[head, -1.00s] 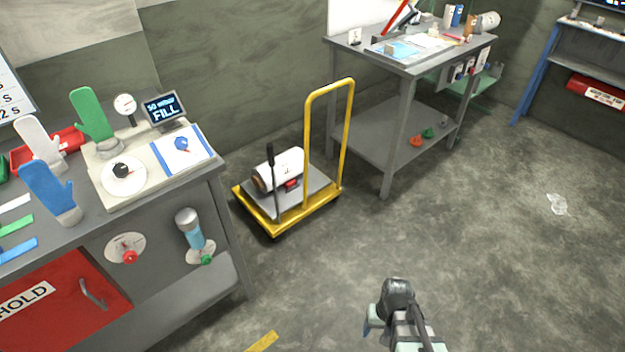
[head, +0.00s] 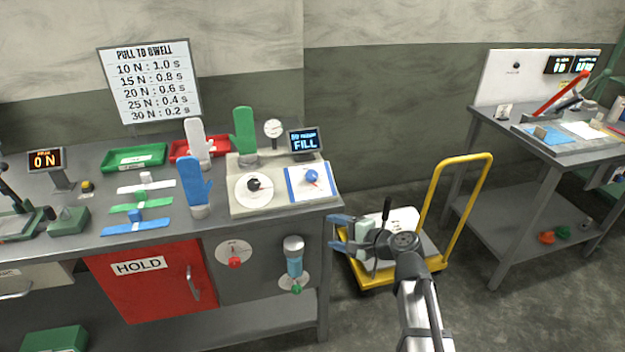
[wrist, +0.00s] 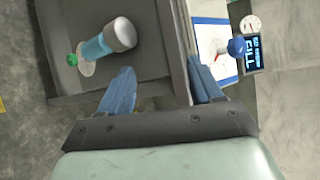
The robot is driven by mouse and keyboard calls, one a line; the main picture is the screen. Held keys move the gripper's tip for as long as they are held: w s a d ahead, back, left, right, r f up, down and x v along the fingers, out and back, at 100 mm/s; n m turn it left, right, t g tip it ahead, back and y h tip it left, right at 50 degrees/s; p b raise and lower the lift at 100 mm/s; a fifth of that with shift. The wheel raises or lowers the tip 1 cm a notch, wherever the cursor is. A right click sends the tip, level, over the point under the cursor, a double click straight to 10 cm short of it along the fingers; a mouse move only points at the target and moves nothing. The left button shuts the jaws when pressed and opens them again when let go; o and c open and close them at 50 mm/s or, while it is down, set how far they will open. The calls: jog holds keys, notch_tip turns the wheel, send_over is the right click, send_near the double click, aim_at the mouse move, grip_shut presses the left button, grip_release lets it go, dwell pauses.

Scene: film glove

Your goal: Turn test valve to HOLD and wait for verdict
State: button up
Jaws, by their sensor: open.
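The tester (head: 236,205) is a pale box on the bench top. It carries a black knob (head: 254,184) on a white round dial and a blue knob (head: 312,177) on a blue-edged white plate; I cannot tell which is the test valve. The display (head: 305,141) reads FILL, beside a round gauge (head: 273,128). A green glove (head: 245,130) stands upright at its back. My gripper (head: 334,232) is open and empty, right of the bench's front corner and below the tester. The wrist view shows the blue knob (wrist: 236,47) beyond one finger, apart from it.
A blue-bodied cylinder (head: 294,262) and a red knob (head: 235,262) are on the bench front, near a red HOLD door (head: 150,285). White (head: 197,145) and blue (head: 193,182) gloves stand left of the tester. A yellow trolley (head: 480,185) stands behind my arm.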

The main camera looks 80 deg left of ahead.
aim_at(316, 180)
jog(key=w+a+r+m+y, duration=0.4)
jog(key=r+m, duration=0.3)
jog(key=m, duration=0.7)
jog(key=shift+y, duration=0.4)
jog(key=x, duration=1.4)
jog(key=shift+s+f, duration=0.25)
jog(key=shift+s, duration=0.05)
jog(key=c, duration=1)
jog(key=shift+o, duration=0.2)
